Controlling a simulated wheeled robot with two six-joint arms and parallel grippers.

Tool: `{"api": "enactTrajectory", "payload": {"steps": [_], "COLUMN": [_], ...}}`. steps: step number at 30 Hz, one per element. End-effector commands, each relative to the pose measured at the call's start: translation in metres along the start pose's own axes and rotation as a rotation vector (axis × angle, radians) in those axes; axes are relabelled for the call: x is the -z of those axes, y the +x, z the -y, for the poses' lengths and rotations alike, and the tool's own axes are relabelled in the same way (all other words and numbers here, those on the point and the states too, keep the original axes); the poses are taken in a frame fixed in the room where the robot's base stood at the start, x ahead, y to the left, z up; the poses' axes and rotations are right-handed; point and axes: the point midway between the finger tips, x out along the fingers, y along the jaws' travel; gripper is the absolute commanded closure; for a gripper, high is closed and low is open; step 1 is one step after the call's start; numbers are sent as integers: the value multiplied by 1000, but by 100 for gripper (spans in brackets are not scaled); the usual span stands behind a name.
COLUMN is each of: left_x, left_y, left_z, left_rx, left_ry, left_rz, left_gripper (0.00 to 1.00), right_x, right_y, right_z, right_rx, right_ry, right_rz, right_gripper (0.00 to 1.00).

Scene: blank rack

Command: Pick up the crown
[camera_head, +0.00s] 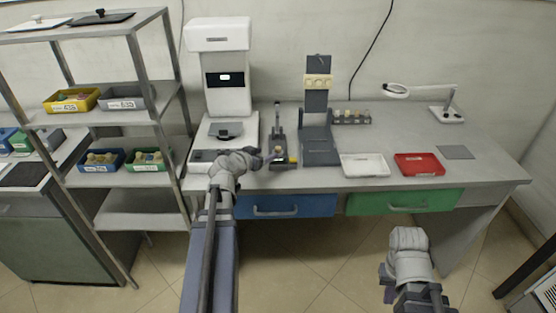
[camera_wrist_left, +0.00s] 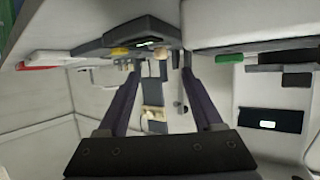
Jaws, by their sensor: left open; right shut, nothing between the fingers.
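My left gripper (camera_head: 254,155) is at the front of the bench, left of a small dark device (camera_head: 280,148) with an upright post. In the left wrist view its fingers (camera_wrist_left: 160,72) are apart, with nothing clearly held. That view is tilted far over, and the dark device (camera_wrist_left: 145,33) shows at the top with a green light and a yellow part. A small cream piece (camera_wrist_left: 160,54) beside it appears between the fingertips; I cannot tell whether it is the crown. My right gripper (camera_head: 407,240) is shut and empty, in front of the bench.
A white machine (camera_head: 220,75) stands left of the dark device, and a tall dark stand (camera_head: 318,130) right of it. White (camera_head: 365,165) and red (camera_head: 419,164) trays lie farther right. A shelf rack (camera_head: 140,75) with bins is at left.

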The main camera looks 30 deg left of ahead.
Motion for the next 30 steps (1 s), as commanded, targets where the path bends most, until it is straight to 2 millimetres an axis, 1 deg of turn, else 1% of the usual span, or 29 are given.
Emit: {"api": "enactTrajectory", "payload": {"steps": [1,5,8,13,20,23,27,30], "left_x": [-2,0,0,-1,-1,-3,-5,-4], "left_y": [0,-1,6,24,30,40,61,74], "left_z": [6,8,8,8,6,5,1,2], "left_rx": [11,16,15,14,13,12,12,12], "left_ry": [-1,-1,-1,0,-1,0,1,-1], "left_rz": [-8,-14,-13,-12,-12,-11,-11,-11], "left_gripper": [32,32,32,32,32,32,32,32], "right_x": [0,0,0,1,1,1,2,2], "right_y": [3,3,5,13,15,20,31,35], "right_z": [0,0,0,1,1,2,3,3], "right_rx": [0,0,0,0,0,0,0,0], "right_ry": [0,0,0,0,0,0,0,0], "right_rz": [0,0,0,0,0,0,0,0], "right_gripper": [100,100,100,100,100,100,100,100]}}
